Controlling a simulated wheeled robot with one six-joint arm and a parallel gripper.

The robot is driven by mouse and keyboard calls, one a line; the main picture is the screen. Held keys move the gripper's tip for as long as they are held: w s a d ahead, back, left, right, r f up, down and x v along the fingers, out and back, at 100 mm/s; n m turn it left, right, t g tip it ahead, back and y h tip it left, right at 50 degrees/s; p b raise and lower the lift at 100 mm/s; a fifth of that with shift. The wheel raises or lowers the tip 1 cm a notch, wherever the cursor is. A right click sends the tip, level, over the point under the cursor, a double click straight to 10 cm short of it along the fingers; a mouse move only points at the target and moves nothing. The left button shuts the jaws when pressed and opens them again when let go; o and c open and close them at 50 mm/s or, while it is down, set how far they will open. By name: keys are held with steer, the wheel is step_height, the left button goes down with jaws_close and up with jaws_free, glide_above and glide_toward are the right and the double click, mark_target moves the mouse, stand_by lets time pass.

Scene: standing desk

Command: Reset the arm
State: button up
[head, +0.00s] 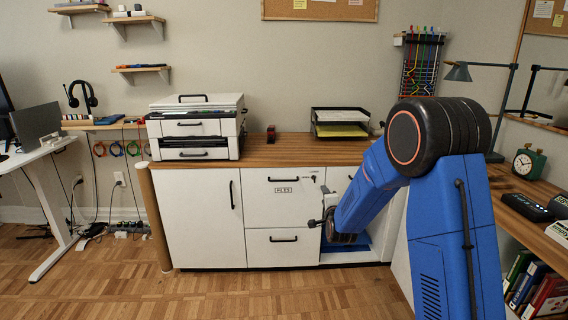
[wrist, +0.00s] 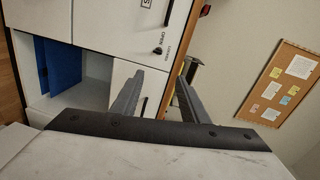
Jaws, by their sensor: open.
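My blue arm reaches down across the right of the head view. Its end, my gripper (head: 328,222), is in front of the white cabinet (head: 202,215), by the right side of its drawers. In the wrist view my gripper (wrist: 160,92) shows two grey fingers spread apart with nothing between them. Behind the fingers are white cabinet fronts, a dark handle and a lock. An open compartment with a blue item (wrist: 62,65) inside lies to the left in the wrist view. My arm hides part of that compartment in the head view.
A printer (head: 196,128) and a black paper tray (head: 340,122) stand on the wooden top. A desk with a lamp (head: 458,72) and a green clock (head: 528,163) is at right. A white standing desk (head: 40,150) is at left. The front floor is clear.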

steer(key=s+d+r+n+g, duration=0.1)
steer(key=s+r+n+g, duration=0.15)
steer(key=s, duration=0.55)
steer(key=s+d+r+n+g, duration=0.2)
steer(key=s+r+n, duration=0.15)
steer(key=s, duration=0.45)
steer(key=s+d+r+n+g, duration=0.1)
steer(key=s+r+n+g, duration=0.2)
steer(key=s, duration=0.5)
steer(key=s+d+n+g, duration=0.2)
steer(key=s+n, duration=0.1)
steer(key=s, duration=1.4)
steer(key=s+d+f+n+g, duration=0.1)
steer(key=s+n, duration=0.3)
steer(key=s, duration=1.3)
steer(key=shift+s+d+f+g, duration=0.25)
steer(key=shift+s+d+g, duration=0.15)
steer(key=shift+d+g, duration=0.3)
steer(key=shift+a, duration=0.1)
